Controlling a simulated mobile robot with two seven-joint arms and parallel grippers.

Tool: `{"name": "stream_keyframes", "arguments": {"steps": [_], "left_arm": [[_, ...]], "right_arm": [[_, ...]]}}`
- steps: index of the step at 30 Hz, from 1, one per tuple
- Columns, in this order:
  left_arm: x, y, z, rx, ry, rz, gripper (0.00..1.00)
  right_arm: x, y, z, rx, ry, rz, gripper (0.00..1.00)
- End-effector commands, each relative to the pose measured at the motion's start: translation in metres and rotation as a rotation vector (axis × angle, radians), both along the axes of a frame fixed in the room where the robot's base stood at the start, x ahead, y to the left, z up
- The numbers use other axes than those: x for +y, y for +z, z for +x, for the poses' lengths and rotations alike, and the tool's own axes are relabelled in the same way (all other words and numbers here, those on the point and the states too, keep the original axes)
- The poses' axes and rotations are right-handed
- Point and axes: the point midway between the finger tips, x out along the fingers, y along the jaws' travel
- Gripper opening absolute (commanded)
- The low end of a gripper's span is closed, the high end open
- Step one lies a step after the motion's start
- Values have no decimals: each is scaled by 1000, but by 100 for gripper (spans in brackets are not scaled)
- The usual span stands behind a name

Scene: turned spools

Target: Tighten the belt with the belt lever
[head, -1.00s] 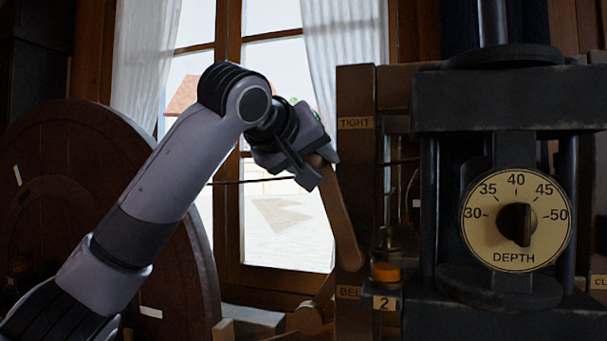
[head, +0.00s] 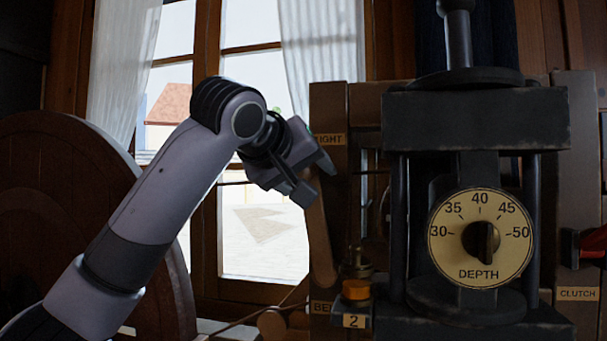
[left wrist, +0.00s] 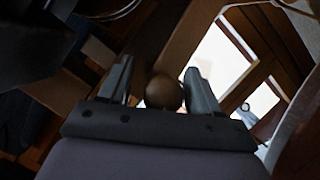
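The belt lever (head: 318,240) is a wooden bar on the left side of the machine. It leans up and left from near a partly hidden label beginning "BE", below the "TIGHT" label (head: 331,140). My left gripper (head: 314,178) is at its upper end and hides the top in the head view. In the left wrist view, a round brown knob (left wrist: 163,92) sits between the fingers of my left gripper (left wrist: 160,85). The fingers are apart, with a gap showing on the knob's left side; I cannot tell whether the right finger touches it. My right gripper is not in view.
A depth dial (head: 480,238) is on the dark press to the right. An orange-capped part (head: 356,290) with a "2" tag stands near the lever's foot. A red part (head: 592,243) is above the "CLUTCH" label. A large wooden wheel (head: 70,220) is behind my left arm.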

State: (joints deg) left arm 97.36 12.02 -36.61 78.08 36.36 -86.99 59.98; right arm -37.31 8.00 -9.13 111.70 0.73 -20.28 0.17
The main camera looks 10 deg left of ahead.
Motion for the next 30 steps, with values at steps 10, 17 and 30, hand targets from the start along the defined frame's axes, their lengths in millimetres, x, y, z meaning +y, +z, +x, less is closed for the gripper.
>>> {"name": "stream_keyframes", "arguments": {"steps": [10, 17, 30], "left_arm": [[4, 3, -8, -4, 4, -1, 63], [11, 14, -42, -5, 1, -1, 63], [17, 24, -66, 0, 1, 0, 63]], "right_arm": [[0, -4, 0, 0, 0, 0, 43], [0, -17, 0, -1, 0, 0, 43], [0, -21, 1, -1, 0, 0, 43]]}}
